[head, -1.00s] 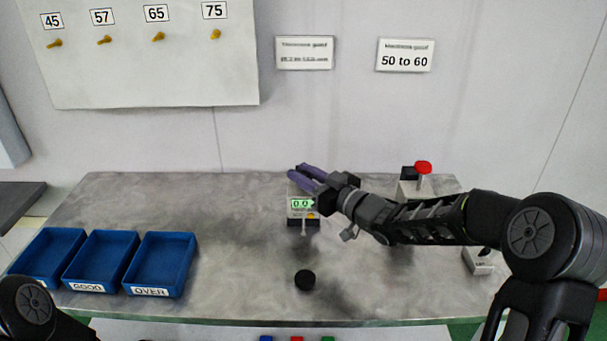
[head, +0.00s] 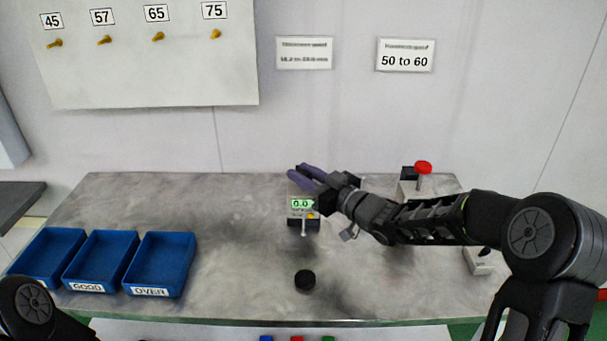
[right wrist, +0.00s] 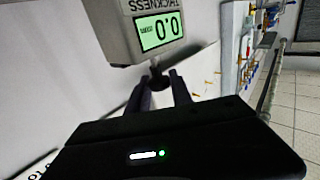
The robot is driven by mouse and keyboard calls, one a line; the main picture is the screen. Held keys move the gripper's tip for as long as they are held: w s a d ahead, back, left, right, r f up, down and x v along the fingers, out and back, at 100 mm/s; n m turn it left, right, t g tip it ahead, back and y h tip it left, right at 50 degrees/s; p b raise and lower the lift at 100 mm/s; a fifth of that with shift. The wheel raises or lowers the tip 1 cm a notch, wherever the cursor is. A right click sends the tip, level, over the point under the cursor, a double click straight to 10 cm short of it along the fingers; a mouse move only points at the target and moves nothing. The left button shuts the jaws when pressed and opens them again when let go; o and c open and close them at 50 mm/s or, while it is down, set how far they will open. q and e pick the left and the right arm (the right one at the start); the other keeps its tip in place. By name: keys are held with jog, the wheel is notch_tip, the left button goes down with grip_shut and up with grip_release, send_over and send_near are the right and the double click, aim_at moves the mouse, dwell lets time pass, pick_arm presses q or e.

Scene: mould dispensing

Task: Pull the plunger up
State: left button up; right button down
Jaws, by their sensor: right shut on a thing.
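The thickness gauge (head: 301,213) stands at the back middle of the table, and its green display reads 0.0. It also shows upside down in the right wrist view (right wrist: 120,43). The plunger's dark knob (right wrist: 158,80) sticks out of the gauge's top, between my fingers. My right gripper (head: 298,170) reaches in from the right behind the top of the gauge, with its purple fingers shut on the plunger knob. The fingers also show in the right wrist view (right wrist: 160,87). In the head view the knob is hidden. My left gripper is out of view.
Blue bins (head: 164,233) stand at the left, two labelled GOOD and OVER. A black disc (head: 305,281) lies in front of the gauge. A red-topped device (head: 423,168) stands at the back right, behind my arm. The table between bins and gauge is clear.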

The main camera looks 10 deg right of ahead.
notch_tip(320, 180, up, 4)
jog(key=shift+f+p, duration=0.2)
jog(key=shift+p, duration=0.65)
jog(key=shift+f, duration=0.1)
jog(key=c, duration=1.2)
grip_release()
jog(key=shift+o, duration=0.2)
jog(key=b+v, duration=0.1)
jog(key=v, duration=0.6)
jog(key=shift+s+d+b, duration=0.2)
jog(key=shift+s+b, duration=0.1)
jog(key=shift+s, duration=0.05)
